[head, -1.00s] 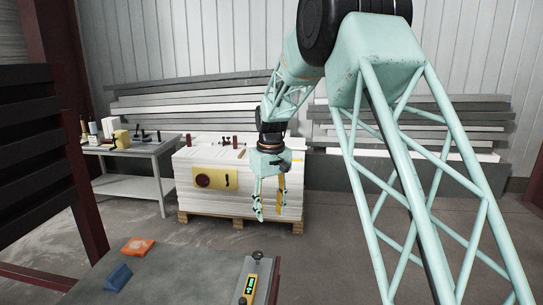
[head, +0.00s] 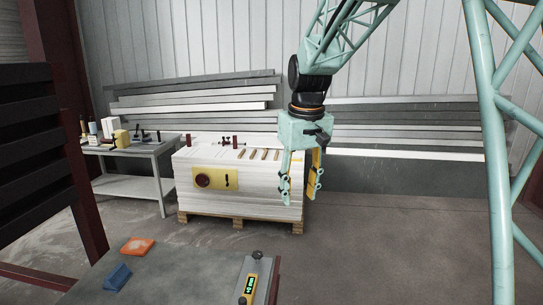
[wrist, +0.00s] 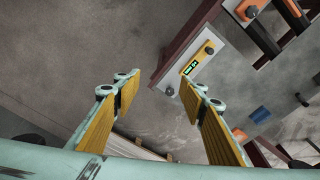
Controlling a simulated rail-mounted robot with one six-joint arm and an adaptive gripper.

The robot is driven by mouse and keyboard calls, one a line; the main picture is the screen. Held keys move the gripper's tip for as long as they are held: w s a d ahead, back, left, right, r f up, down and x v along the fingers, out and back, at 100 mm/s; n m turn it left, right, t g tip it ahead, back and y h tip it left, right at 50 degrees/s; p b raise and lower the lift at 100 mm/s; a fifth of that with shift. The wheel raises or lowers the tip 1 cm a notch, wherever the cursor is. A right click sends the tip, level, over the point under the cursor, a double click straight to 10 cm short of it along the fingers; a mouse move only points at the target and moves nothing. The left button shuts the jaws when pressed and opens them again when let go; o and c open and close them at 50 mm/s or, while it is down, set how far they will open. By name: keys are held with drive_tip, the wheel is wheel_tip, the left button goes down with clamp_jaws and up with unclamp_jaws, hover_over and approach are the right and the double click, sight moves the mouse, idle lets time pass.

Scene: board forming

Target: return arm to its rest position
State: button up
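My gripper (head: 300,188) hangs pointing down from my mint-green arm in the head view, in front of the right end of the stacked white boards (head: 240,208). Its two fingers, with yellow inner pads, are spread apart. In the wrist view my gripper (wrist: 165,95) also shows both fingers apart, with only grey floor and a piece of equipment seen between and beyond them. Nothing is held between the fingers.
The board stack rests on a wooden pallet (head: 236,223). A grey table (head: 170,275) at the front holds an orange block (head: 137,246), a blue block (head: 117,277) and a device with a green display (head: 250,285). A side bench (head: 150,150) stands left. Floor at right is clear.

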drive_tip(key=s+d+r+m+t, duration=0.1)
drive_tip(key=s+d+r, duration=0.25)
drive_tip(key=s, duration=0.75)
drive_tip(key=s+d+r+m, duration=0.15)
drive_tip(key=s+d, duration=0.25)
drive_tip(key=s, duration=0.7)
drive_tip(key=s+d+r+m+t, duration=0.1)
drive_tip(key=s+d+r, duration=0.25)
drive_tip(key=s, duration=0.85)
drive_tip(key=s+d+f+b, duration=0.1)
drive_tip(key=s+f, duration=0.3)
drive_tip(key=s, duration=0.8)
drive_tip(key=shift+d+m+t, duration=0.3)
drive_tip(key=shift+d+m, duration=0.05)
drive_tip(key=shift+d, duration=0.2)
